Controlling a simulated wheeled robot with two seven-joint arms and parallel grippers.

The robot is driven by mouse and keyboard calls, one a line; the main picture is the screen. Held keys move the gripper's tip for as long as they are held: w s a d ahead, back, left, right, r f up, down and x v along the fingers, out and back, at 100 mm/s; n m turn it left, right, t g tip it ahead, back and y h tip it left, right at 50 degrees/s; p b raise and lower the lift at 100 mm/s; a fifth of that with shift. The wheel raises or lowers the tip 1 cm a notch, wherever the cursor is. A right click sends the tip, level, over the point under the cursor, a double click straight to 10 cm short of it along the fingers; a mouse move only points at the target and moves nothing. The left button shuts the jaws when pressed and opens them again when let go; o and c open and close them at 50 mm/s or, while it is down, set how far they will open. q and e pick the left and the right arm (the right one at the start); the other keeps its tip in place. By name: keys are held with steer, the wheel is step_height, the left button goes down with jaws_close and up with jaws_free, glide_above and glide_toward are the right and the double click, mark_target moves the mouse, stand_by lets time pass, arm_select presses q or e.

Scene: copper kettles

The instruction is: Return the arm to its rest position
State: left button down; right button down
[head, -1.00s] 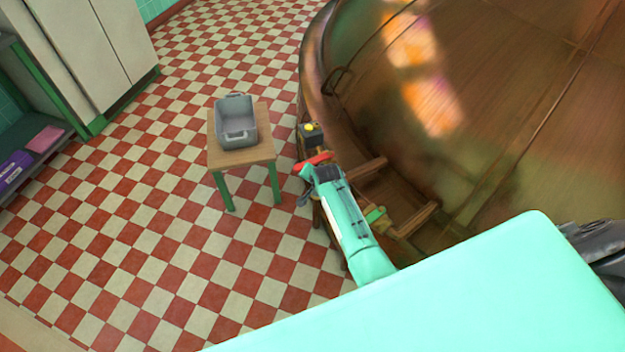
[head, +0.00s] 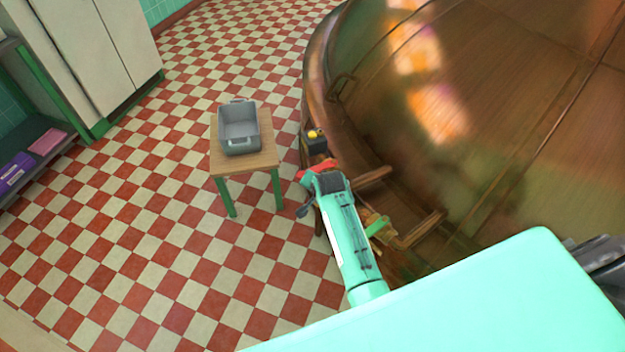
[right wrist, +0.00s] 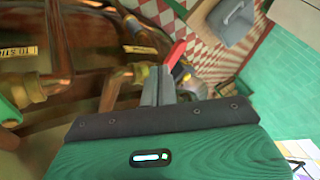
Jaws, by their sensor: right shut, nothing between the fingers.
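My right arm reaches in the head view from the bottom to the side of the large copper kettle (head: 480,110). My right gripper shows in the right wrist view (right wrist: 159,86), its two grey fingers shut together with nothing between them. In the head view its fingertips are hidden by the wrist. A red handle (head: 318,167) is just beyond the wrist; it also shows past the fingertips in the right wrist view (right wrist: 174,54). I cannot tell whether the fingers touch it. My left gripper is not in view.
A small wooden table (head: 256,162) with green legs holds a grey bin (head: 239,145), left of the kettle. A black box with a yellow button (head: 315,135) sits by the kettle's edge. Copper pipes (right wrist: 35,88) crowd the wrist's left. Open checkered floor (head: 170,240) lies left.

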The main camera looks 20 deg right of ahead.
steer(key=s+r+n+g, duration=0.1)
steer(key=s+r+n, duration=0.3)
steer(key=s, duration=0.8)
steer(key=s+r+n+g, duration=0.2)
steer(key=s+r+n, duration=0.15)
steer(key=s, duration=0.85)
steer(key=s+r+n+g, duration=0.1)
steer(key=s+r+n, duration=0.3)
steer(key=s, duration=0.7)
step_height(320, 180, down, 32)
steer(key=s+g, duration=0.1)
steer(key=s+d+f, duration=0.1)
steer(key=s+f, duration=0.8)
steer(key=s+d+f+g, duration=0.1)
steer(key=s+d+f, duration=0.1)
steer(key=s+f, duration=0.8)
steer(key=shift+d+n+y, duration=0.25)
steer(key=shift+n+y, duration=0.05)
steer(key=shift+n, duration=0.05)
steer(key=shift+f, duration=0.1)
